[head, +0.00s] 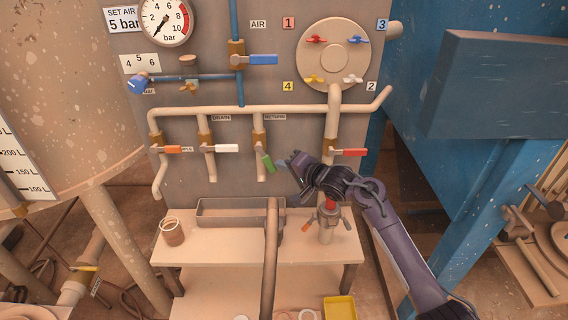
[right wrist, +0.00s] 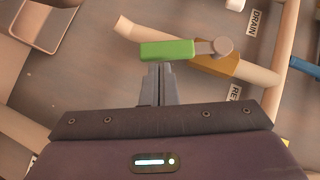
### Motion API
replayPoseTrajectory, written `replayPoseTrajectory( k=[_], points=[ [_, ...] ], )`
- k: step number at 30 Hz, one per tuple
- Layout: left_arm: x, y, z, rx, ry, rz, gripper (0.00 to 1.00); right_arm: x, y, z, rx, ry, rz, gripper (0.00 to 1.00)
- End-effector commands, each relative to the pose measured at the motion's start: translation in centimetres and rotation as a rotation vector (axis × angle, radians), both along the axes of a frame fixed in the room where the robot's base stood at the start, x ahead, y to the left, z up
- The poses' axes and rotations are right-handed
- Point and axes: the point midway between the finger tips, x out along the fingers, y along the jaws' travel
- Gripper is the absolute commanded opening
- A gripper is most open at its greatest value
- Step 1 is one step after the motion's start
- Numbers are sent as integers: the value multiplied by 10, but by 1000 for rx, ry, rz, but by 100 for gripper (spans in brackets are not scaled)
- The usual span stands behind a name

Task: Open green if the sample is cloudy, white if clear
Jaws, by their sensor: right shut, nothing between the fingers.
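The green valve handle (head: 268,163) hangs slanted down to the right on the pipe under the RETURN label. The white handle (head: 227,148) lies level on the pipe under the DRAIN label. My right gripper (head: 287,167) is shut and empty, just right of the green handle. In the right wrist view, its closed fingertips (right wrist: 160,68) are close against the long side of the green handle (right wrist: 167,49); I cannot tell if they touch. A jar with brownish contents (head: 173,234) stands at the left of the bench; its clarity is hard to judge. My left gripper is out of view.
Orange (head: 172,149) and red (head: 355,152) handles flank the row, both level. A grey tray (head: 225,211) sits at the back of the bench (head: 215,255). A thick hose (head: 270,262) runs down in front. A blue frame (head: 460,190) stands at the right.

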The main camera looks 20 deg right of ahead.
Motion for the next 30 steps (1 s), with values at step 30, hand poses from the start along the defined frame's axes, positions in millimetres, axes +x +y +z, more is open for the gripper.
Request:
replayPoseTrajectory(
  k=[30],
  points=[
    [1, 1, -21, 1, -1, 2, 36, 8, 29, -26, 447, -129, 1, 0]
  ],
)
